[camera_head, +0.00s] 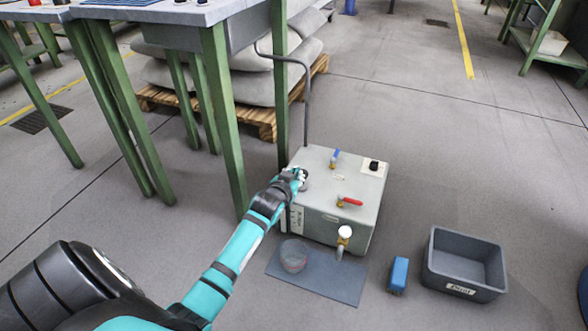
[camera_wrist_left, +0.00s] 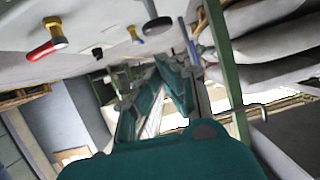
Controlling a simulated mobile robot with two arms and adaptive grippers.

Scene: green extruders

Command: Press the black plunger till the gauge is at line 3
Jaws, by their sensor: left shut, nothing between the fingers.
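The machine is a pale grey-green box (camera_head: 325,208) on the floor. A black disc on a thin stem (camera_wrist_left: 157,25), which looks like the black plunger, stands out from its top face in the left wrist view. In the head view it is mostly hidden behind my left gripper (camera_head: 298,177), at the box's upper left edge. My left gripper (camera_wrist_left: 167,82) is shut and empty, close to the disc; I cannot tell if they touch. A round white-faced gauge (camera_head: 345,232) sits at the box's front; its reading is too small to make out. My right gripper is not in view.
The box top carries a red-handled valve (camera_head: 351,201), a blue-handled valve (camera_head: 336,156) and a black knob (camera_head: 374,165). A green-legged table (camera_head: 222,120) stands close behind left. A mat (camera_head: 335,283), blue block (camera_head: 398,274) and grey bin (camera_head: 440,276) lie in front.

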